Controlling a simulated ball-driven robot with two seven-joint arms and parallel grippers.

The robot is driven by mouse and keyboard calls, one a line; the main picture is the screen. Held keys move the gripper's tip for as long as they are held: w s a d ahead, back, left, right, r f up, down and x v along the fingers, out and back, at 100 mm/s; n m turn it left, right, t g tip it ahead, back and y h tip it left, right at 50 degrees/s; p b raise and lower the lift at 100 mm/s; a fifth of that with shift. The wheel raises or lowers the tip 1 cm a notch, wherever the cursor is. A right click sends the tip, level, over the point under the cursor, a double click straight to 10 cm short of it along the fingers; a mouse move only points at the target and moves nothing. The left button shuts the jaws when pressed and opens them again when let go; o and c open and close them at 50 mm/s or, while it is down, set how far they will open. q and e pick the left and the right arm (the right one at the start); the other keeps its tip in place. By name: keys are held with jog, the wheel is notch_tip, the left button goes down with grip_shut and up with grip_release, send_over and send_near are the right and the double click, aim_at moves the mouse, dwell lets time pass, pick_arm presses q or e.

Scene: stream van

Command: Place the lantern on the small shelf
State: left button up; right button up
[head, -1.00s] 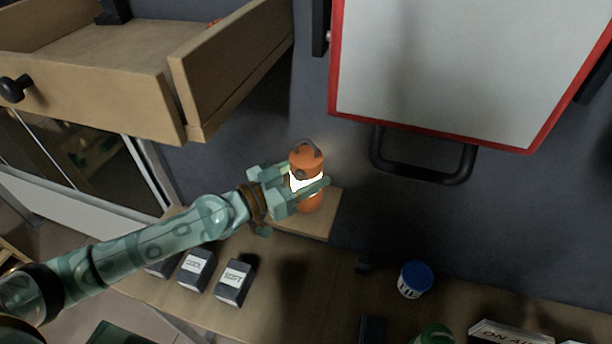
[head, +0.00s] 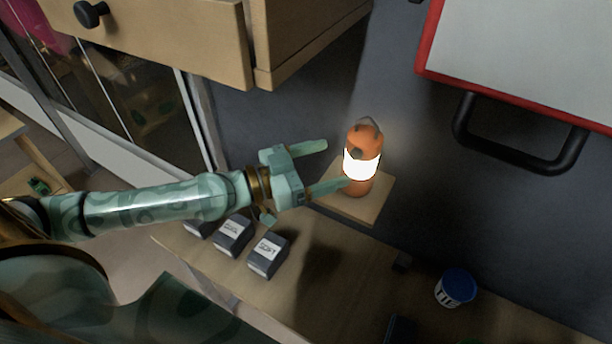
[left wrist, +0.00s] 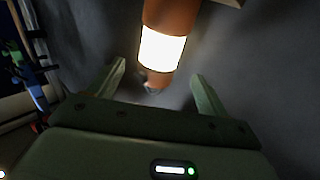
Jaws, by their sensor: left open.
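The orange lantern (head: 361,163) with a glowing white band and a wire handle stands upright on the small wooden shelf (head: 372,207) on the dark wall. My left gripper (head: 333,165) is open, its fingers just left of the lantern in the head view, one reaching close to the lantern's lower side. In the left wrist view the lantern (left wrist: 163,48) shows beyond my left gripper's spread fingers (left wrist: 160,88), with nothing held between them. My right gripper does not show in either view.
Below the shelf, a wooden desk (head: 330,265) holds several dark boxes (head: 268,256) and a blue-lidded tub (head: 455,288). A wooden drawer (head: 170,35) juts out above left. A red-framed whiteboard (head: 540,60) and a black handle (head: 520,150) are at upper right.

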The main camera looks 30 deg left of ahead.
pick_arm(q)
jog(key=b+v, duration=0.2)
jog(key=v, duration=0.2)
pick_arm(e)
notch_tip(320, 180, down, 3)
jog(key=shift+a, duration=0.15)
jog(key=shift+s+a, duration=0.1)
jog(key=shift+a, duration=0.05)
